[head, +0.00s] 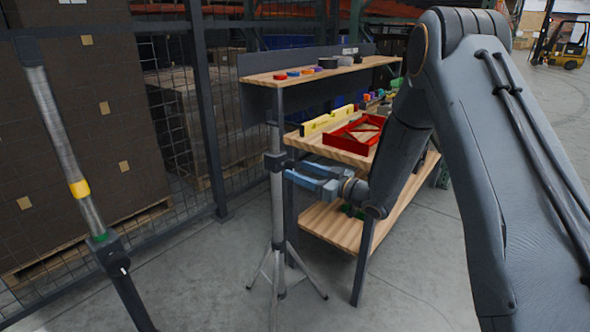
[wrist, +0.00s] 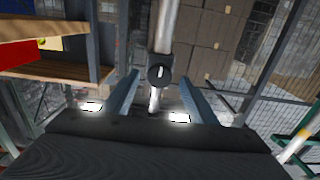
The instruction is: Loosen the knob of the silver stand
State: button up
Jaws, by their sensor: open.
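The silver stand (head: 278,215) is an upright pole on splayed tripod legs, in front of the workbench in the head view. Its dark clamp collar (head: 274,161) sits about halfway up. My gripper (head: 288,176) is just right of the pole, a little below the collar, with its blue fingers pointing left at it. In the wrist view the silver pole (wrist: 164,40) runs up the middle, and the round dark knob (wrist: 159,75) with a pale bar faces me. My open fingers (wrist: 162,85) lie left and right of the knob, apart from it. Nothing is held.
The wooden workbench (head: 345,156) with a red tray (head: 355,133) and yellow level (head: 328,121) stands close behind my gripper. A second pole with a yellow band (head: 79,188) and green ring stands at left. A mesh fence (head: 178,120) is behind. Floor at front is clear.

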aim_at(288, 165)
jog(key=shift+x, duration=1.35)
jog(key=c, duration=1.1)
jog(key=shift+o, duration=0.2)
